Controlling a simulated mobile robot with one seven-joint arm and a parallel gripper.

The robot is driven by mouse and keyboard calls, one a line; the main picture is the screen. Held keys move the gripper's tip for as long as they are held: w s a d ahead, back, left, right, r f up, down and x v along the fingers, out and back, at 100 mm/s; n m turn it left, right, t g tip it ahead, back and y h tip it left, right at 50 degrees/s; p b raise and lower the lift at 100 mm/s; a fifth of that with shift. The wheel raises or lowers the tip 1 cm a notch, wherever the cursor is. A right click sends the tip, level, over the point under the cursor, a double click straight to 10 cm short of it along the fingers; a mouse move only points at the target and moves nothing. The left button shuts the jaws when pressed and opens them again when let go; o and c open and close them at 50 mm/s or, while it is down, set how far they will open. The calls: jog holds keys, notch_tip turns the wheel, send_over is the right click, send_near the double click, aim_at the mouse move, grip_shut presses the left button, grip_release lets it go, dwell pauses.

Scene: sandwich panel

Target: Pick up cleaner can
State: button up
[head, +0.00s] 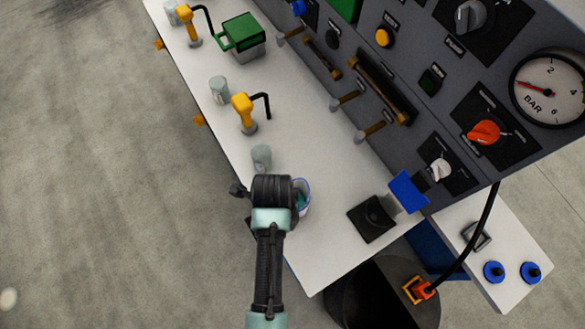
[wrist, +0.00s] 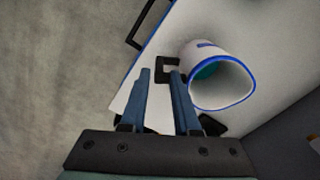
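The container also shows in the head view (head: 304,188), partly hidden behind my wrist. My gripper is open, with a gap between its blue fingers and nothing held. Several grey-green cylinders stand on the white bench in the head view, the nearest (head: 261,157) just beyond my wrist, another (head: 219,90) farther back. No label shows which one is the cleaner can. My fingertips are hidden in the head view.
The white bench (head: 330,235) runs along a dark control panel (head: 420,110) with levers, knobs and a gauge. Yellow-handled tools (head: 242,110) and a green box (head: 240,32) stand farther back. A black block (head: 371,218) sits at the right. Concrete floor lies left.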

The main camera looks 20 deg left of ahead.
jog(key=shift+s+d+f, duration=0.1)
jog(key=shift+f, duration=3.45)
grip_shut()
